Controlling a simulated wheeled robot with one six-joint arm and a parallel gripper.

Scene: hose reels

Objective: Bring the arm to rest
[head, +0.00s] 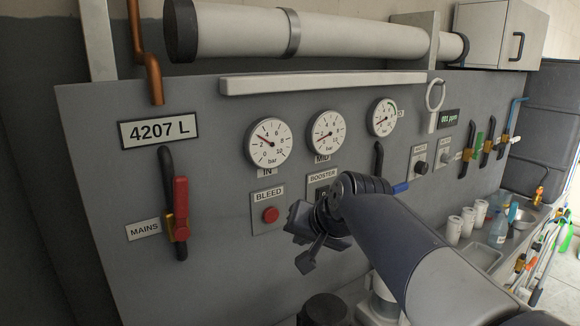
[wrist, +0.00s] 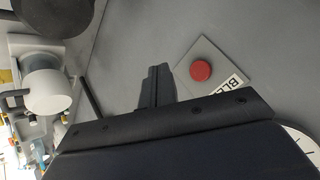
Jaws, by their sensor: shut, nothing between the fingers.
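My gripper (head: 309,250) is at the end of my arm, in front of the grey panel (head: 225,210), below the BOOSTER label. Its fingers are shut with nothing between them, and the shut fingers also show in the wrist view (wrist: 157,88). The red BLEED button (head: 270,215) is on the panel to the left of my gripper, and it shows to the right of the fingers in the wrist view (wrist: 201,71). My gripper looks apart from the panel. My arm hides part of the panel around the BOOSTER control.
The MAINS lever (head: 181,208) has a red handle at the left. Three gauges, including the IN gauge (head: 268,143), sit above my gripper. A white pipe (head: 310,35) runs along the top.

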